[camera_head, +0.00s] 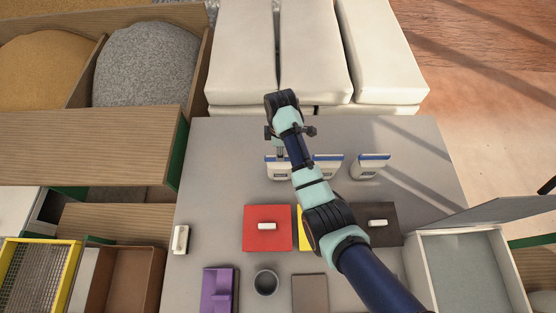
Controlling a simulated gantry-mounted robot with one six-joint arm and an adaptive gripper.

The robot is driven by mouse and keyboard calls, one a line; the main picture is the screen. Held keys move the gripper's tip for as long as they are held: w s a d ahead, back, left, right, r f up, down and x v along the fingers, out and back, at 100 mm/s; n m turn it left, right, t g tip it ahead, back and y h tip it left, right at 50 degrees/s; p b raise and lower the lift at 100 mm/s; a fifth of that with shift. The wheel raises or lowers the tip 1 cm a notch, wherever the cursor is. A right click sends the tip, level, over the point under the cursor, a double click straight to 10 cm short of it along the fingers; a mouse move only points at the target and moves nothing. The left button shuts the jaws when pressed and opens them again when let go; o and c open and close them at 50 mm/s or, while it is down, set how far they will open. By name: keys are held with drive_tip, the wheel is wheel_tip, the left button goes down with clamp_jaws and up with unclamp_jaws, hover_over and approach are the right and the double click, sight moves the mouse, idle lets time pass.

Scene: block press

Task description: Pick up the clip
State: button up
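Three small white bags stand in a row on the grey table, each with a blue strip along its top that looks like a clip. The left bag (277,172) is partly covered by my arm, and its blue clip (272,157) shows only in part. The middle bag's clip (330,157) and the right bag's clip (373,156) are in plain view. My gripper (283,149) is over or just behind the left bag. My wrist hides most of its fingers, so I cannot tell whether they are open or touch the clip.
Red (267,240), yellow (303,235) and dark (377,238) blocks with white handles lie in front of the bags. A purple holder (221,290), a grey cup (266,282) and an open box (466,275) are nearer. White sacks (385,55) lie behind. The table's right rear is clear.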

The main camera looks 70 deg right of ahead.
wheel_tip(320, 180, down, 5)
drive_tip(key=shift+s+a+f, duration=0.1)
drive_tip(key=shift+s, duration=0.05)
clamp_jaws()
idle(0.4)
